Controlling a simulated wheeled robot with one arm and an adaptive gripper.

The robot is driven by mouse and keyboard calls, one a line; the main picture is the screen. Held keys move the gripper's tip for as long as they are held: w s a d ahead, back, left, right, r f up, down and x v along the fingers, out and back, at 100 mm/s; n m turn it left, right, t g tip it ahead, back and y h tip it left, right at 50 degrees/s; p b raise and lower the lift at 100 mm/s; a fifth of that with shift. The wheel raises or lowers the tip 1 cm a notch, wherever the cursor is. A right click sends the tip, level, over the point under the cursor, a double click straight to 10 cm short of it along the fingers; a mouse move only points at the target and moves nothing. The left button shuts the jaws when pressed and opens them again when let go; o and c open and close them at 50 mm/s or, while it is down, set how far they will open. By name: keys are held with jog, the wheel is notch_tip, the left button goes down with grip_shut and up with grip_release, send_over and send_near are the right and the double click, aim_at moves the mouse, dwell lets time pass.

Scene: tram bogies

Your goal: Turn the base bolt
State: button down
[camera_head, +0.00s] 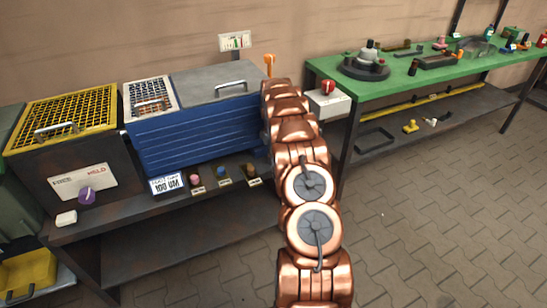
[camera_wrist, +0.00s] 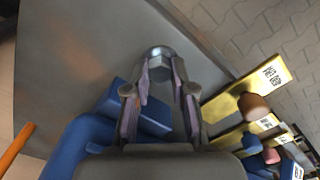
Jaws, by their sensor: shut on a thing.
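The base bolt (camera_wrist: 159,52) shows in the wrist view as a silver hexagonal head against the dark grey metal bench surface (camera_wrist: 75,40). My gripper (camera_wrist: 164,76) is shut on it, with one finger on each side of the head. The fingertips hide the lower sides of the bolt. In the head view my copper-coloured arm hides both the gripper and the bolt.
The blue machine (camera_head: 200,135) stands close to my arm; its blue body (camera_wrist: 85,145) also lies near the gripper in the wrist view. Labelled knobs (camera_head: 222,172) line the bench front. An orange lever (camera_head: 269,62) rises behind. Right stands a green bench (camera_head: 420,70); the paved floor is open.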

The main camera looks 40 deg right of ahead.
jog(key=n, duration=0.6)
jog(key=shift+b, duration=0.4)
jog(key=shift+n, duration=0.3)
jog(key=c, duration=1)
grip_release()
notch_tip(320, 180, up, 12)
dwell(0.4)
